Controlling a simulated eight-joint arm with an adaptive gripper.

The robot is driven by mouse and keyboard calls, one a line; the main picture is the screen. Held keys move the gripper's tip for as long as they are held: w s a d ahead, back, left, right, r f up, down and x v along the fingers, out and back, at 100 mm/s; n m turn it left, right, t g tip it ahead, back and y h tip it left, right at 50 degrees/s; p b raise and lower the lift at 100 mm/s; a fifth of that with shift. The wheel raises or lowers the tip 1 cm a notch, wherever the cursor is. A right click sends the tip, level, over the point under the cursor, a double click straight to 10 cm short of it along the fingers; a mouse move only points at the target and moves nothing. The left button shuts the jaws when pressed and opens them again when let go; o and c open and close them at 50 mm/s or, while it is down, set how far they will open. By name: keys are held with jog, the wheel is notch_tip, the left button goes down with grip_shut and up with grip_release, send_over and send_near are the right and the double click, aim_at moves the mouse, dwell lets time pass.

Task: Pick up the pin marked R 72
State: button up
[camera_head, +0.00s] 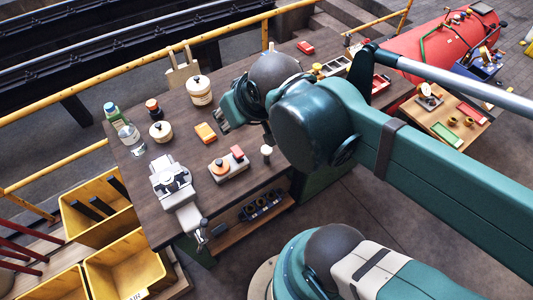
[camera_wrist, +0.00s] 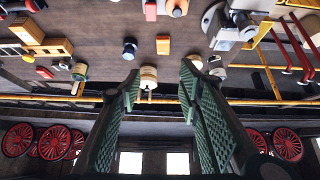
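No marking R 72 can be read in either view, and I cannot tell which thing is the pin. My gripper (camera_head: 224,113) is above the dark wooden workbench (camera_head: 185,112) in the head view. In the wrist view my gripper (camera_wrist: 157,72) has its two green-padded fingers wide apart, with nothing held between them. A cream canister (camera_wrist: 148,77) shows beyond the fingertips, apart from them. The area under the gripper and arm is partly hidden in the head view.
A grey vise (camera_head: 172,178), a grey block (camera_head: 230,168) with orange and red pieces, an orange block (camera_head: 205,133), a clear bottle (camera_head: 129,134) and a cream canister (camera_head: 199,91) stand on the bench. Yellow bins (camera_head: 125,268) are at lower left. A side table (camera_head: 437,112) holds trays.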

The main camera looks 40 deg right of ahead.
jog(key=shift+c, duration=0.6)
jog(key=n+g+b, duration=0.6)
jog(key=n+g, duration=0.1)
jog(key=n, duration=1.1)
send_over(267, 149)
jog(key=f, duration=2)
jog(key=shift+w+a, duration=0.3)
jog(key=shift+a, duration=0.1)
jog(key=shift+s+d+f+n, duration=0.15)
jog(key=shift+d+f+n, duration=0.25)
jog(key=shift+f+n, duration=0.3)
jog(key=shift+f, duration=0.15)
jog(key=shift+f+b, duration=0.4)
jog(key=shift+f, duration=2.95)
jog(key=shift+f, duration=0.1)
jog(key=shift+f+b, duration=0.45)
jog(key=shift+f, duration=2.05)
